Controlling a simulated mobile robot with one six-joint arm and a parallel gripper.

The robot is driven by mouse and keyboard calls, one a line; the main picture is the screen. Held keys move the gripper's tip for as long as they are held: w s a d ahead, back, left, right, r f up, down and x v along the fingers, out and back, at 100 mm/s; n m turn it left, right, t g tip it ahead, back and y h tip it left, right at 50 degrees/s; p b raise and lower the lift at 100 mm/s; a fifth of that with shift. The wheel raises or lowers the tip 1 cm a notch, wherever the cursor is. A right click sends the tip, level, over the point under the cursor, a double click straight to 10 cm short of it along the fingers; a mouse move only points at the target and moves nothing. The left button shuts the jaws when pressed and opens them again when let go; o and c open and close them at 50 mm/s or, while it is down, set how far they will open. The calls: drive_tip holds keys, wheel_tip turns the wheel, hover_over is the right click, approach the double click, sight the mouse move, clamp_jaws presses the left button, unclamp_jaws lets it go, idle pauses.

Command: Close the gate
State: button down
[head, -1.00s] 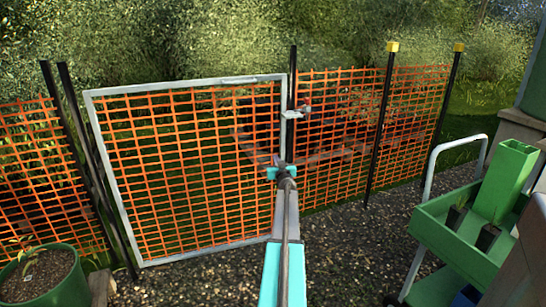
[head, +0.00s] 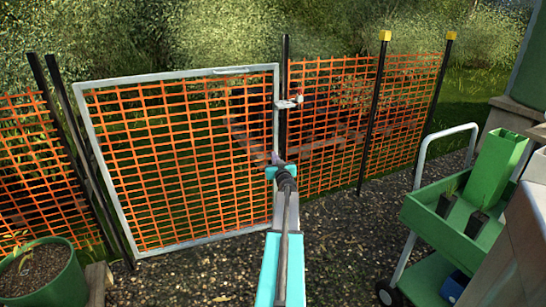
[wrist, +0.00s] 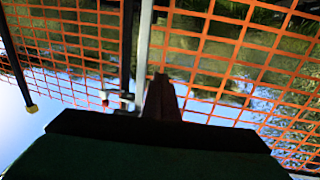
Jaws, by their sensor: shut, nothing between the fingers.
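The gate (head: 180,72) has a grey metal frame filled with orange mesh. Its right upright stands beside a black post (head: 285,70), with only a narrow gap between them. A small metal latch (head: 290,102) with a red part spans from the gate edge across the post. My gripper (head: 275,160) is shut and empty, in front of the gate's right upright and below the latch. In the wrist view, the gripper fingers (wrist: 161,98) show dark beside the gate upright (wrist: 145,45), with the latch (wrist: 120,98) close by. I cannot tell whether they touch the gate.
Orange mesh fence (head: 335,120) on black posts runs on both sides of the gate. A green cart (head: 425,215) with planters stands at the right, and a green pot (head: 50,280) at the lower left. Gravel (head: 340,240) between them is open.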

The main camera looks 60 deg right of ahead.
drive_tip(key=shift+w+a+f, duration=0.1)
